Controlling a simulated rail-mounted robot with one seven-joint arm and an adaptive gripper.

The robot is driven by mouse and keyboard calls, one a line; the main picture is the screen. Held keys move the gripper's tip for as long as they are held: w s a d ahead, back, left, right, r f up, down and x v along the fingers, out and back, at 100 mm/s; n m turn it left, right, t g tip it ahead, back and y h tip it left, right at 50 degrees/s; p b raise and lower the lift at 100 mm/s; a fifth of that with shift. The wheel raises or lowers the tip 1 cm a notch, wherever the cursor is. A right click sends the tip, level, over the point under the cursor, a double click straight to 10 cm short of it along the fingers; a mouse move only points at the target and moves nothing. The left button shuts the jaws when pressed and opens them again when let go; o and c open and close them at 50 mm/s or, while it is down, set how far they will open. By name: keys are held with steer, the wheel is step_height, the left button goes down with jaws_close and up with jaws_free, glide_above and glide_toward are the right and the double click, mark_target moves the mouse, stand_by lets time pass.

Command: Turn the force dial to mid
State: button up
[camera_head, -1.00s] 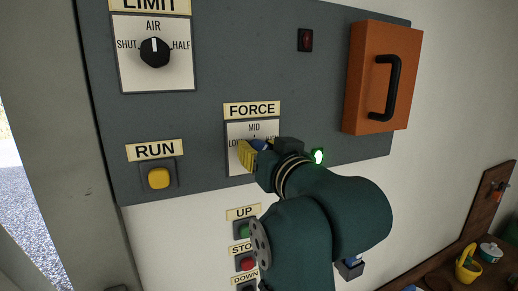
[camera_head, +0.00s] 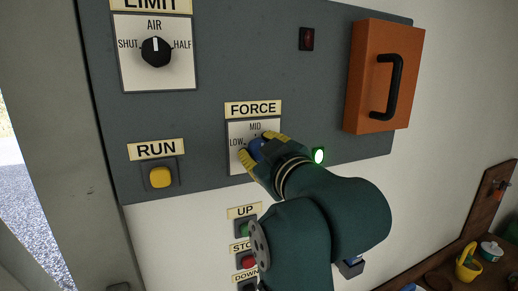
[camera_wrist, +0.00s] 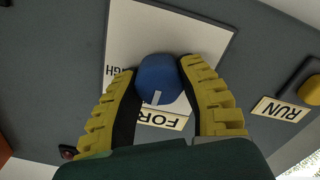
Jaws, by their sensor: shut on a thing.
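The force dial is a blue knob (camera_wrist: 158,78) on a white plate (camera_wrist: 195,38) under the FORCE label (camera_head: 253,109). My gripper (camera_wrist: 160,85) is shut on the knob, with one yellow finger on each side. In the wrist view, which is upside down, the knob's white pointer mark faces the FORCE label, roughly the MID side. The word MID is hidden there, and HIGH is partly covered. In the head view the knob (camera_head: 256,147) shows between the fingers; LOW and MID are readable, and its pointer cannot be made out.
The LIMIT dial (camera_head: 156,52) and yellow RUN button (camera_head: 160,177) are to the left. The green UP (camera_head: 243,230) and red STOP (camera_head: 248,262) buttons are below, beside my arm. A lit green lamp (camera_head: 318,156) and an orange box (camera_head: 384,80) with a black handle are to the right.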

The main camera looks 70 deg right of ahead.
steer(key=shift+f, duration=0.1)
stand_by(0.3)
steer(key=o, duration=1.2)
steer(key=v, duration=1.2)
